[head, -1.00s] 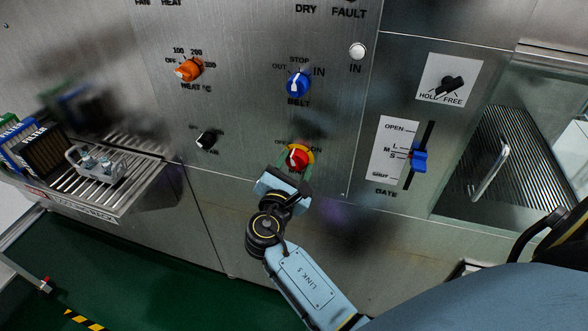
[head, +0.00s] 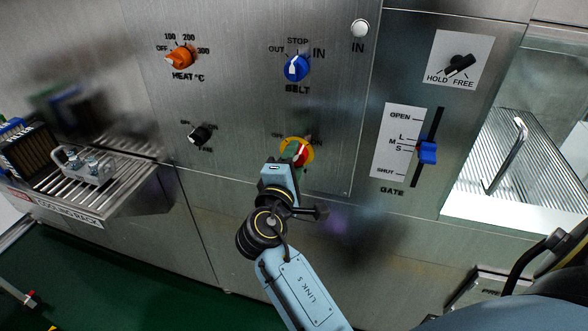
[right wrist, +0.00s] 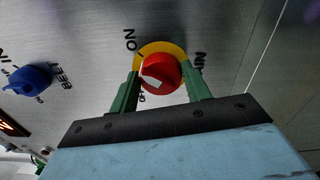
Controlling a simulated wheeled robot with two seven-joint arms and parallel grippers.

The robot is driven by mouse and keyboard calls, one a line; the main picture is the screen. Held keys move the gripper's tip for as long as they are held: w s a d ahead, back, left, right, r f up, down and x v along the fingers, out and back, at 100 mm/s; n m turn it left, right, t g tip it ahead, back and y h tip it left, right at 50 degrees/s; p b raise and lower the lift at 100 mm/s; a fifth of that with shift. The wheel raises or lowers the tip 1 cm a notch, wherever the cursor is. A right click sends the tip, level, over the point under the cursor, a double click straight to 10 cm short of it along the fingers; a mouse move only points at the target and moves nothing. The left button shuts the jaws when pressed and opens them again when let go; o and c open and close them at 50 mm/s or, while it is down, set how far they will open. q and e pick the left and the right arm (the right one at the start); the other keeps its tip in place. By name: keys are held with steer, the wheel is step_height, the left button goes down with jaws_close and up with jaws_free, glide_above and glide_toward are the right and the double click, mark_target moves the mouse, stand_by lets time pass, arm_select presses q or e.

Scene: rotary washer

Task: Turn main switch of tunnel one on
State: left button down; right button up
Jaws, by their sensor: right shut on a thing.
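The main switch is a red knob (head: 301,153) on a yellow round plate (head: 288,146), low in the middle of the steel panel, with ON marked at its right. My right gripper (head: 296,159) reaches up from below, its green fingers on either side of the knob and shut on it. In the right wrist view the red knob (right wrist: 168,70) sits between the two fingers, with a white mark on its face. My left gripper is not in view.
Nearby are a blue belt knob (head: 296,68), an orange heat knob (head: 179,57), a black fan knob (head: 200,135) and a blue gate slider (head: 427,152). A cooling rack (head: 125,190) juts out at left. The panel around the switch is flat and clear.

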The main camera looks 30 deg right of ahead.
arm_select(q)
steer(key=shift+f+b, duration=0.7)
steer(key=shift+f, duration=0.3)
arm_select(e)
steer(key=shift+f+m, duration=0.1)
steer(key=shift+m, duration=0.9)
steer(key=o, duration=0.9)
steer(key=shift+o, duration=0.2)
steer(key=shift+a, duration=0.1)
